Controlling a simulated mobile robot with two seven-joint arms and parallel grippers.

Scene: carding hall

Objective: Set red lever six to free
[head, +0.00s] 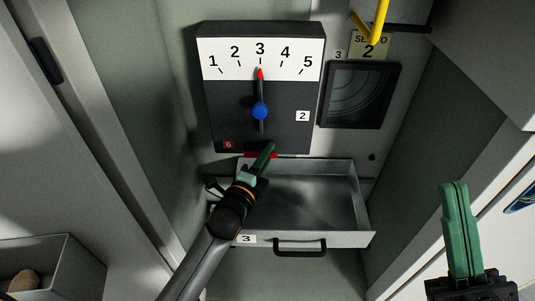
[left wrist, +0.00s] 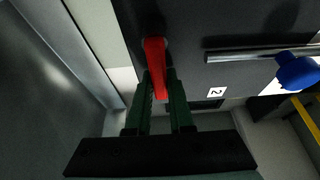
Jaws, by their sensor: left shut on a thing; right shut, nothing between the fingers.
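The red lever (head: 262,155) is at the lower edge of the dark dial box (head: 288,110), just right of a small red label "6" (head: 228,145). In the left wrist view the red lever (left wrist: 154,58) runs from its mount down between the green fingers. My left gripper (head: 267,153) is shut on the lever; its fingers show in the wrist view (left wrist: 160,88). The lever is partly covered by this gripper in the head view. I see no readable "free" marking. My right gripper (head: 453,190) is shut and empty at the lower right, away from the box.
A pointer with a blue knob (head: 260,110) points at 3 on the dial. Below the box, an open, empty-looking metal drawer (head: 348,239) labelled 3 sticks out under my left arm.

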